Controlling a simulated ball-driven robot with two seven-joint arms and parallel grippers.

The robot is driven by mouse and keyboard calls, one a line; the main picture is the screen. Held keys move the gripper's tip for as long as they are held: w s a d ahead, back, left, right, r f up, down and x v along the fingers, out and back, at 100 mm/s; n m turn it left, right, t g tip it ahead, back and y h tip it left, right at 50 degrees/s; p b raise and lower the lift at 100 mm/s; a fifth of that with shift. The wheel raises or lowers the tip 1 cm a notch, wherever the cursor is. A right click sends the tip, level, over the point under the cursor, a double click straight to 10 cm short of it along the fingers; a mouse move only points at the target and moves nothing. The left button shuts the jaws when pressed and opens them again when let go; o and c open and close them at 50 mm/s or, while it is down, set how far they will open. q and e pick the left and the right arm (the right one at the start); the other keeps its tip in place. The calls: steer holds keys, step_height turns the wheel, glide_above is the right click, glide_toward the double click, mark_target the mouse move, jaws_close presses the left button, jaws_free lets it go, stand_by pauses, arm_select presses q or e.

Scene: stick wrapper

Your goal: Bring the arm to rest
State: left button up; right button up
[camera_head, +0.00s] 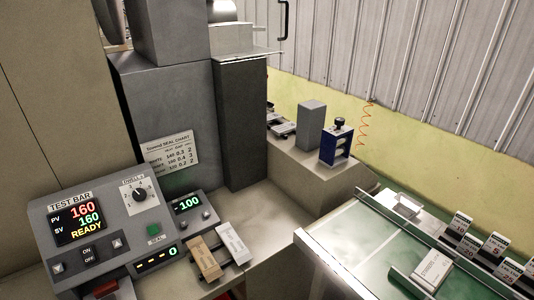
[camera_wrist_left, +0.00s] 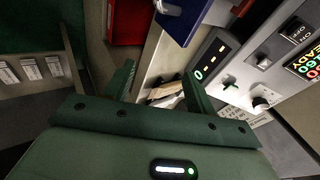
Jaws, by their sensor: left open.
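My left gripper (camera_wrist_left: 160,72) shows in the left wrist view as two green fingers standing apart. Nothing is held between them. Beyond the gap, small tan and pale pieces (camera_wrist_left: 165,92) lie on a surface, apart from the fingers as far as I can see. Neither gripper shows in the head view, and my right gripper is in no view.
A control panel (camera_head: 100,233) reads 160, 160 and READY. A tan block (camera_head: 204,258) and a white block (camera_head: 233,243) lie beside it. A blue device (camera_head: 337,143) stands on a ledge. White packs (camera_head: 462,225) stand along a green-topped table (camera_head: 365,240). The wrist view shows a red box (camera_wrist_left: 125,22).

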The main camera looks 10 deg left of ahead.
arm_select(q)
steer(key=s+d+f+g+h+b, duration=0.1)
steer(key=s+f+b, duration=0.1)
steer(key=f, duration=0.8)
steer(key=s+d+f+g+h+b, duration=0.1)
steer(key=s+d+f, duration=0.1)
steer(key=f, duration=0.8)
steer(key=s+d+f+g+h+b, duration=0.1)
steer(key=s+f+b, duration=0.15)
steer(key=f, duration=0.85)
steer(key=s+f+n+g+h+b, duration=0.1)
steer(key=s+f+n+g+b, duration=0.2)
steer(key=s+f, duration=1.3)
steer(key=s, duration=0.3)
steer(key=shift+s+a+f+n+b, duration=0.15)
steer(key=shift+s+f+n+b, duration=0.05)
steer(key=shift+s+n+b, duration=0.1)
